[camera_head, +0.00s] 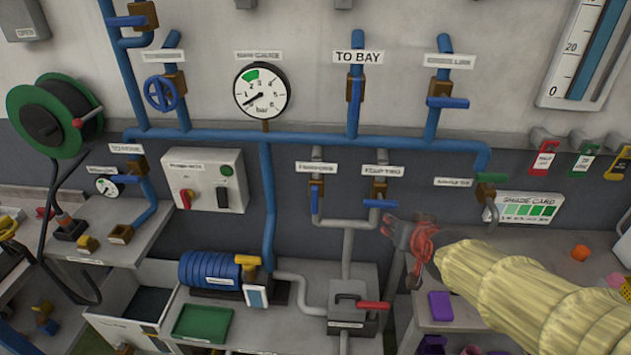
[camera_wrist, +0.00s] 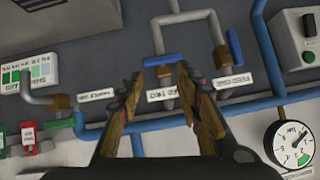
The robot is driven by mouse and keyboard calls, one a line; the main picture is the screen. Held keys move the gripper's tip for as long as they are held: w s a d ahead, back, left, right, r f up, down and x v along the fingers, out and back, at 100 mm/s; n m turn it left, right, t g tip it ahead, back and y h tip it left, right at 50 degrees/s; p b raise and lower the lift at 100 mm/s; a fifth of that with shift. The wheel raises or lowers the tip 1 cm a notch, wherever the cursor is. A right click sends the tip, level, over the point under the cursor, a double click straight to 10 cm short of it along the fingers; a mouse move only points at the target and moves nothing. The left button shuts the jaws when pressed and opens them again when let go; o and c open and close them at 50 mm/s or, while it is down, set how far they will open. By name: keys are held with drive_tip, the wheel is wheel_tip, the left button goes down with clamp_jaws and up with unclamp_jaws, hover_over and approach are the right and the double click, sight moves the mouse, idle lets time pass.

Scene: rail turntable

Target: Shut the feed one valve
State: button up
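The feed one valve (camera_head: 317,187) sits left of centre below its label in the head view, its blue handle (camera_head: 314,203) upright along the pipe. In the wrist view, which is turned over, that blue handle (camera_wrist: 235,47) is at upper right. The feed two valve (camera_head: 379,187) stands to its right, with its blue handle (camera_head: 379,203) lying crosswise; this handle (camera_wrist: 164,60) is just beyond my fingertips in the wrist view. My gripper (camera_head: 412,237) is right of and below both valves. In the wrist view my gripper (camera_wrist: 163,84) has its fingers apart with nothing held.
A blue main pipe (camera_head: 330,138) runs across the wall above the valves. The sample valve (camera_head: 488,190) with its green handle is at right. A grey box with a red lever (camera_head: 373,305) and a blue pump (camera_head: 205,269) are below. The pressure gauge (camera_head: 261,90) hangs above.

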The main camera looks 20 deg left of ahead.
drive_tip(key=w+a+t+p, duration=0.2)
drive_tip(key=w+a+p, duration=0.1)
drive_tip(key=w+a, duration=0.4)
drive_tip(key=n+t+p, duration=0.1)
drive_tip(key=t+p, duration=0.4)
drive_tip(key=p, duration=0.5)
approach(315, 199)
drive_tip(key=d+x, duration=0.1)
drive_tip(key=x, duration=0.3)
drive_tip(key=shift+y, duration=0.4)
drive_tip(key=shift+a+p+x, duration=0.15)
drive_tip(key=shift+a+x, duration=0.05)
drive_tip(key=shift+x, duration=1.7)
drive_tip(key=shift+a+p+x, duration=0.15)
drive_tip(key=shift+a+x, duration=0.05)
drive_tip(key=shift+x, duration=1.65)
drive_tip(key=shift+s, duration=0.15)
drive_tip(key=shift+c, duration=0.2)
drive_tip(key=c, duration=0.7)
clamp_jaws()
